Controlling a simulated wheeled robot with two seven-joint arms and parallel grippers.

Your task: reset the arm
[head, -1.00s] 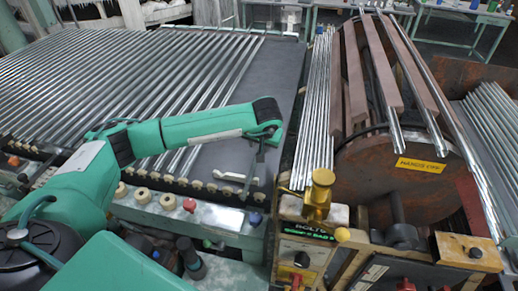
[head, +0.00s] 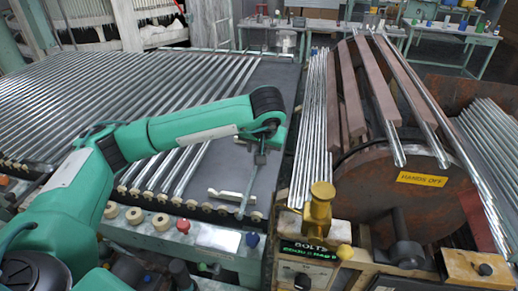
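My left arm (head: 185,128) is teal and reaches in from the left over the bed of tubes. Its gripper (head: 261,158) points down at the end of the arm, near the right end of the bed. A thin pale greenish strip (head: 246,195) runs down below the gripper towards the bed's front edge. I cannot tell whether the gripper holds it. The fingers are too small to read as open or shut. My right gripper is not in view.
Rows of glass tubes (head: 150,80) cover the bed at left; a dark bare strip (head: 275,90) lies at its right. A rusty drum (head: 390,200) with a yellow "HANDS OFF" label (head: 422,179) stands at right. A brass fitting (head: 319,205) stands in front. Tables (head: 440,35) are at the back.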

